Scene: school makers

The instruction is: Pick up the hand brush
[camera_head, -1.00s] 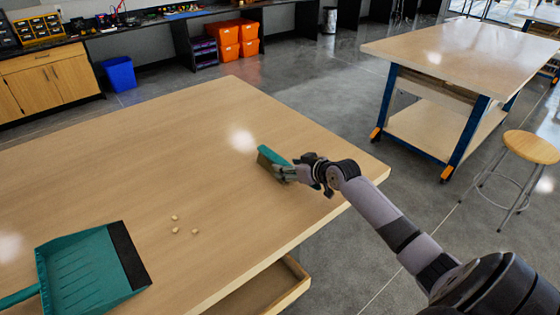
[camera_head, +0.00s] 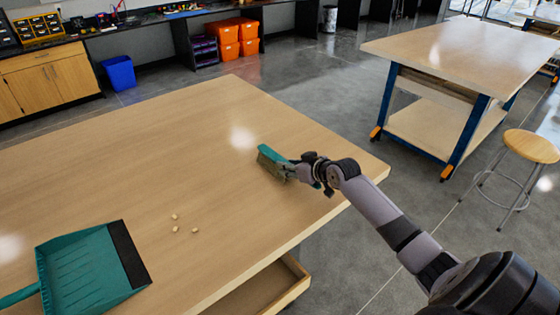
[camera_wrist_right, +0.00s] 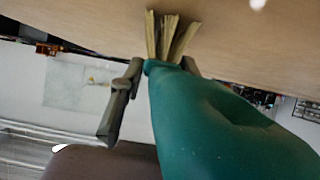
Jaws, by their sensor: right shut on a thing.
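The hand brush (camera_head: 272,158) has a teal body and tan bristles. In the head view it is at the right part of the wooden table, tilted, with bristles toward the tabletop; I cannot tell whether they touch it. My right gripper (camera_head: 299,171) is shut on the brush at its right end. In the right wrist view the teal brush (camera_wrist_right: 215,125) fills the middle, with its bristles (camera_wrist_right: 168,36) at the top. One finger (camera_wrist_right: 122,100) of the right gripper lies left of it; the other is mostly hidden behind the brush. My left gripper is not in view.
A teal dustpan (camera_head: 85,270) with a black edge lies on the table (camera_head: 190,120) at the front left. Several small tan crumbs (camera_head: 176,229) lie between dustpan and brush. A stool (camera_head: 531,146) and another workbench (camera_head: 470,50) stand at the right.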

